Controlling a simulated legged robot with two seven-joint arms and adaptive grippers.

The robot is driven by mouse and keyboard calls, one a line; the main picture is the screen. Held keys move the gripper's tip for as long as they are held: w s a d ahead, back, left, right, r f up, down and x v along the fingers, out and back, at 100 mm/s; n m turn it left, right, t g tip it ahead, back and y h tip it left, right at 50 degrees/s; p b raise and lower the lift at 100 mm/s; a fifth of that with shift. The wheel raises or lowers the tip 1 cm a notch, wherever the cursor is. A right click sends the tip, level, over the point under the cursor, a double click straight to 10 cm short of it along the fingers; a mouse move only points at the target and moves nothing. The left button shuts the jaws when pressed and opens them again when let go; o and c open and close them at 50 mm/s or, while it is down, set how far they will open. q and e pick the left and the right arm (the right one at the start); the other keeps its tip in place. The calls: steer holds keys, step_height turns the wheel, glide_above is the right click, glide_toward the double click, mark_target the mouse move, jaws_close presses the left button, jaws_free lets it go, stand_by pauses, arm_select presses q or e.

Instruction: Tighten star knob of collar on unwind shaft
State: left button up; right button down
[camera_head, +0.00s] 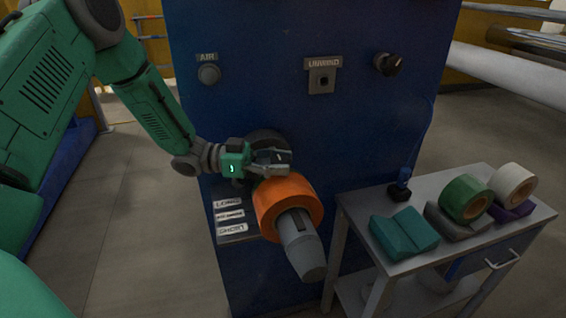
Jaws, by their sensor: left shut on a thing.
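The grey unwind shaft (303,252) sticks out of the blue machine front toward me. An orange film roll (286,207) sits around it. A dark round collar (266,138) shows behind my left gripper, between the roll and the machine front. My left gripper (284,160) is at the collar, just above and behind the orange roll, with its fingers shut. The star knob is hidden between the fingers, so its shape and turn cannot be seen. My right gripper is not in view.
The blue panel carries an AIR button (209,74), an UNWIND plate (322,79), a black knob (388,64) and label plates (229,216). At right, a grey cart (455,243) holds a green roll (465,197), a white roll (514,183) and a teal block (404,234).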

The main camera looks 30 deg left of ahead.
arm_select(q)
steer(key=shift+a, duration=0.1)
steer(key=o, duration=1.2)
steer(key=shift+a+f, duration=0.1)
steer(key=shift+a, duration=0.15)
steer(key=shift+a, duration=0.2)
steer(key=v, duration=1.1)
steer(key=shift+s+a+f, duration=0.1)
steer(key=shift+a, duration=0.3)
steer(key=shift+d, duration=0.2)
steer(key=shift+a, duration=0.1)
